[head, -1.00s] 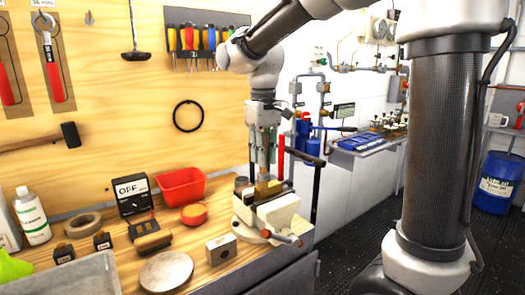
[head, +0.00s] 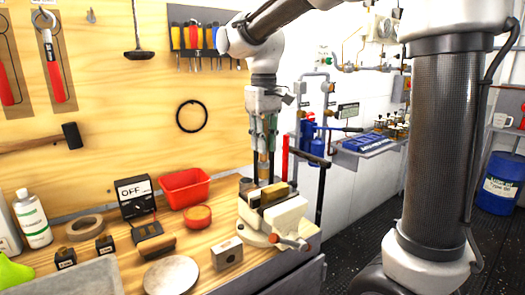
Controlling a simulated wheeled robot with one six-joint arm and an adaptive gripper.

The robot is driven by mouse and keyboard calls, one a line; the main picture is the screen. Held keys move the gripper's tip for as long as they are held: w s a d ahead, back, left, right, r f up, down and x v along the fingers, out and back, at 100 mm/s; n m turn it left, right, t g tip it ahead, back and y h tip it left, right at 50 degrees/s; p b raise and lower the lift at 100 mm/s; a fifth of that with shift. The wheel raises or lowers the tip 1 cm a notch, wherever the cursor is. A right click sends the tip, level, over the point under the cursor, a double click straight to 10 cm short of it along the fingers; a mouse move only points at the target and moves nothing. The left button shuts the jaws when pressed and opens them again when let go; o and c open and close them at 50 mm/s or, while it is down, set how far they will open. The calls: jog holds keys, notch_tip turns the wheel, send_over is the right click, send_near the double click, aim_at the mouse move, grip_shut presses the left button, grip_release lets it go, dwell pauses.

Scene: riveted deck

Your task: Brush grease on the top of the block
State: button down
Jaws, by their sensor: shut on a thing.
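A brass-coloured block (head: 275,195) is clamped in the pale bench vise (head: 285,217), its top facing up. My gripper (head: 264,148) points down just behind and above the vise. It is shut on a brush (head: 263,169) held upright, with its brown lower end downward. The brush's end is close to the block's far left part; I cannot tell whether it touches. The block's top is too small to show any grease. A round orange-red tin (head: 197,215) stands on the bench to the left.
A red bin (head: 185,189), a meter box marked OFF (head: 135,195), a wooden-backed hand brush (head: 155,246), a round grey plate (head: 171,275) and a holed metal block (head: 227,253) crowd the wooden bench left of the vise. A dark lever (head: 322,185) rises at its right.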

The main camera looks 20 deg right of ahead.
jog(key=shift+r, duration=2.55)
jog(key=shift+s, duration=0.1)
